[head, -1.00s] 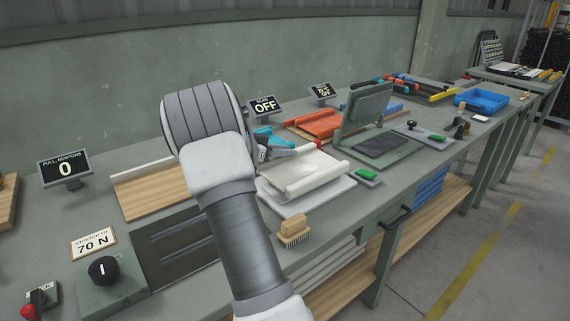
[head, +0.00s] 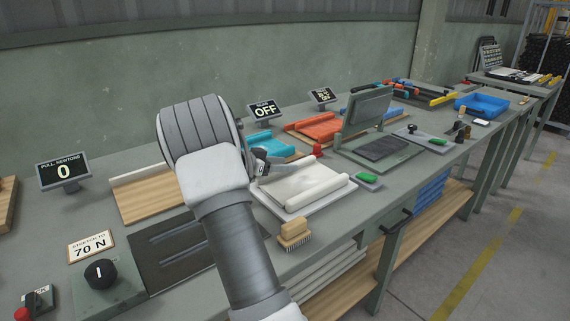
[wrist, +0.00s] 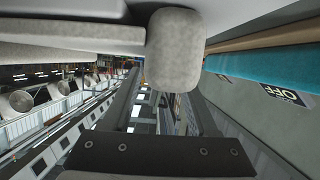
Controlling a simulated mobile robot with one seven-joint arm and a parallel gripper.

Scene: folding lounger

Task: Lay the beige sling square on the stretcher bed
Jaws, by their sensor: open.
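The beige sling (head: 301,183), a pale sheet with a thick rolled edge, lies on a pale flat plate that looks like the stretcher bed (head: 318,203). Its front roll runs roughly parallel to the plate's front edge; I cannot tell whether it is exactly square. My gripper (head: 262,166) is open at the sling's left end, low beside it; my wrist partly hides the fingers. In the wrist view, a pale rounded end (wrist: 175,50), apparently the sling's roll, is close at the open fingers (wrist: 165,88). I cannot tell whether they touch it.
A teal sling (head: 265,142) and an orange one (head: 318,124) lie behind. A red knob (head: 318,150), green button (head: 368,178) and brush (head: 294,233) stand close around the plate.

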